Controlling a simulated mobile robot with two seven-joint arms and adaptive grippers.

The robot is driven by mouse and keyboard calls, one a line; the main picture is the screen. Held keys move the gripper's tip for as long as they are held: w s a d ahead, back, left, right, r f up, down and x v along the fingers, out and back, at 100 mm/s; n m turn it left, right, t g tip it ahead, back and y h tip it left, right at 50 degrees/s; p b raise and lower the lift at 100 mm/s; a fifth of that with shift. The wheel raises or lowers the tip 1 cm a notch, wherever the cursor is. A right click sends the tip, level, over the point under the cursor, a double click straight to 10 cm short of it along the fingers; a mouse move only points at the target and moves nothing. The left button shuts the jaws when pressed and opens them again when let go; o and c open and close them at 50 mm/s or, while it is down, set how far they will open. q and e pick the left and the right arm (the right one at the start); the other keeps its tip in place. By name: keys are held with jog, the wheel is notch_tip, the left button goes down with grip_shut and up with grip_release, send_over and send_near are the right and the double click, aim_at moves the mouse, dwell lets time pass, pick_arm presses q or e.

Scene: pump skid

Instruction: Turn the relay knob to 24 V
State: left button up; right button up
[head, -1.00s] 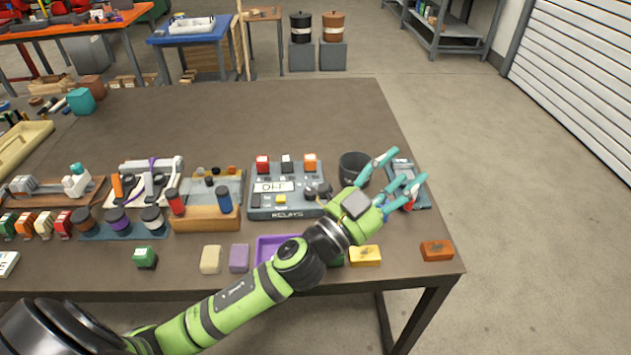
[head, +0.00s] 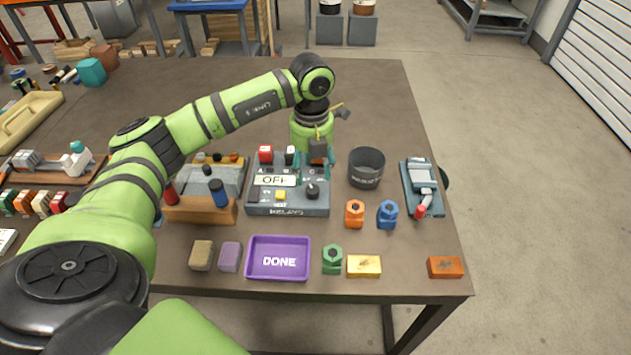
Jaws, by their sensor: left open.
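The grey relay box (head: 260,209) stands on the brown table, marked RELAYS on its front. Its white display (head: 272,180) reads OFF. A dark round relay knob (head: 312,190) sits on the right of its top face; its pointer is too small to read. A yellow button (head: 280,195) is left of the knob. My left gripper (head: 316,173) points down, open, its teal fingers above the box's back right part, just behind the knob. I cannot tell whether they touch the box. The gripper partly hides the switches along the box's back. My right gripper is not in view.
A dark cup (head: 367,168) and a teal clamp device (head: 422,190) stand right of the box. Orange (head: 354,214) and blue (head: 387,215) nut-like parts stand nearby. A purple DONE tray (head: 251,271) lies in front. The table behind the cup is clear.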

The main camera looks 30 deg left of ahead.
aim_at(313, 189)
pick_arm(q)
notch_tip(313, 189, down, 6)
jog(key=shift+d+f+p, duration=0.1)
jog(key=shift+p, duration=0.55)
jog(key=shift+c, duration=0.4)
grip_shut()
